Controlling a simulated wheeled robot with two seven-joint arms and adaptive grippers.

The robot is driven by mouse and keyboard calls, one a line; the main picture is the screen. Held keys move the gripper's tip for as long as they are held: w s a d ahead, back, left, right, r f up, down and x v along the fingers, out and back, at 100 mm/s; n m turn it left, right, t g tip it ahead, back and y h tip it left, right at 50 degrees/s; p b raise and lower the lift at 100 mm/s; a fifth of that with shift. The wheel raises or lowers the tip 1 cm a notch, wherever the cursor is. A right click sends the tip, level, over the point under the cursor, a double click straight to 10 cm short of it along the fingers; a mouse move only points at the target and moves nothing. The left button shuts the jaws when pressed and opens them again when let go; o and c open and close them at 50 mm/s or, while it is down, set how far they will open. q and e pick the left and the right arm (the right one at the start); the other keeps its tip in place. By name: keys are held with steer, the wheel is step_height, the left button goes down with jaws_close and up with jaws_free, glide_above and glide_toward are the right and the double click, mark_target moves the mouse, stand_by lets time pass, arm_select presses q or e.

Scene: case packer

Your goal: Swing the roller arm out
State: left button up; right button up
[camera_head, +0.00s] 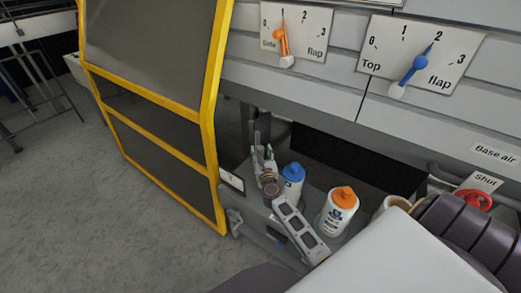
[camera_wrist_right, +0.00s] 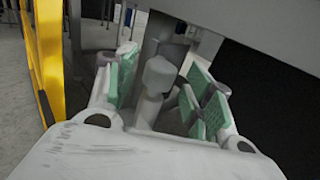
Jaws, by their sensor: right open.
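My right gripper (camera_head: 264,156) is small in the head view, beside the yellow guard frame and in front of the dark opening under the machine panel. In the right wrist view the gripper (camera_wrist_right: 165,88) is open, with green pads wide apart to left and right. A grey post with a rounded, thicker head (camera_wrist_right: 160,74) stands between the pads, with visible gaps to both. I cannot tell for sure whether it belongs to the roller arm. The lower part of the post is partly hidden by the gripper body. My left gripper is not in view.
A blue-capped bottle (camera_head: 292,181) and an orange-capped bottle (camera_head: 338,211) stand on a grey ledge close to the right gripper. The yellow guard frame (camera_head: 208,130) rises at its left. A red valve handle (camera_head: 474,198) is at right.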

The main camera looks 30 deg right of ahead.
steer(key=shift+x, duration=1.2)
steer(key=shift+c, duration=0.3)
jaws_close()
